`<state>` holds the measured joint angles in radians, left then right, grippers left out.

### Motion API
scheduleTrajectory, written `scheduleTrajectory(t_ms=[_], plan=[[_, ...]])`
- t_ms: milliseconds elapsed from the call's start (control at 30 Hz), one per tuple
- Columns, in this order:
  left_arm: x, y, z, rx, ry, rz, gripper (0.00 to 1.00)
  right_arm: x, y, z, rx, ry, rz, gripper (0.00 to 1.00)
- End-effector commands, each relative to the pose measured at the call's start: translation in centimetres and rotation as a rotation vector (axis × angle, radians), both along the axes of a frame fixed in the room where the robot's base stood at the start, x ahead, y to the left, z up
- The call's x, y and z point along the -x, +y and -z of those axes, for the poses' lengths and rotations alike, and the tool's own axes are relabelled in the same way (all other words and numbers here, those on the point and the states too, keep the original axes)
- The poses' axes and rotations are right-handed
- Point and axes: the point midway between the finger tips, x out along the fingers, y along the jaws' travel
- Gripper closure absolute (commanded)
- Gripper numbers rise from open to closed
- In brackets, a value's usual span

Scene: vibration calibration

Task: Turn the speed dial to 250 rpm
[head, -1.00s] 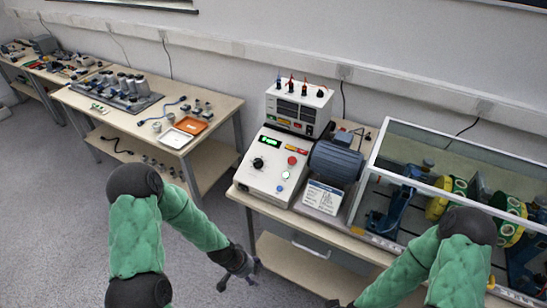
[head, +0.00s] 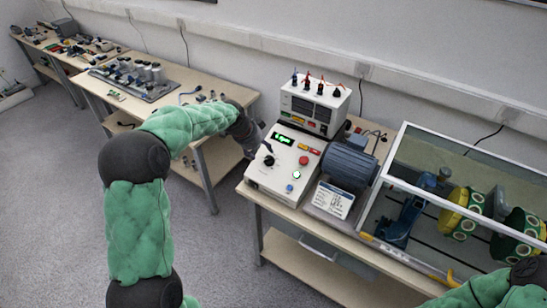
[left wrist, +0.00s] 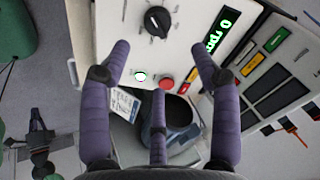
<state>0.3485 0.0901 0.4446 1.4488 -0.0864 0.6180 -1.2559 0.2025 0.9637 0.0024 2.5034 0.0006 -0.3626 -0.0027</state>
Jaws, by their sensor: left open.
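The speed dial (head: 268,160) is a black knob on the sloped white control panel (head: 262,181). It shows close up in the left wrist view (left wrist: 157,20), near the top edge. The green display (left wrist: 221,32) reads 0 rpm. My left gripper (head: 256,146) is open and empty, just beside the dial's upper left in the head view. In the left wrist view its purple fingers (left wrist: 160,65) are spread below the dial, apart from it. My right gripper (left wrist: 40,150) shows small and dark at lower left in the left wrist view; its jaw state is unclear.
A red button (head: 304,160) and white and blue buttons sit on the panel. A power unit (head: 312,104) stands behind, a motor (head: 347,166) to the right, and a glass-sided case (head: 405,150) beyond. Another bench (head: 172,102) with parts stands at left.

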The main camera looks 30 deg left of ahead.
Motion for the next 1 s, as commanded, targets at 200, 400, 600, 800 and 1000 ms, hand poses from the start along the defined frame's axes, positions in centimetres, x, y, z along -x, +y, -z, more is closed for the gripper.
scheduleTrajectory(t_ms=[200, 400, 600, 800, 1000], plan=[[-1.7, -0.5, 3.7, 0.003, 0.003, 0.001, 0.37, 0.0, 0.0, 1.0, 0.0, 0.0, 0.0, 1.0], [-3.3, -0.8, 6.6, 0.003, 0.003, 0.001, 0.37, 0.0, 0.0, 1.7, 0.0, 0.0, 0.0, 1.0], [-4.3, -0.9, 8.2, 0.003, 0.001, -0.001, 0.37, 0.0, 0.0, 2.1, 0.0, 0.0, 0.0, 1.0], [-4.5, -0.9, 8.6, 0.002, 0.0, -0.001, 0.37, 0.0, 0.0, 2.2, 0.0, 0.0, 0.0, 1.0], [-4.5, -0.9, 8.6, 0.002, 0.0, -0.001, 0.4, 0.0, 0.0, 2.2, 0.0, 0.0, 0.0, 1.0]])
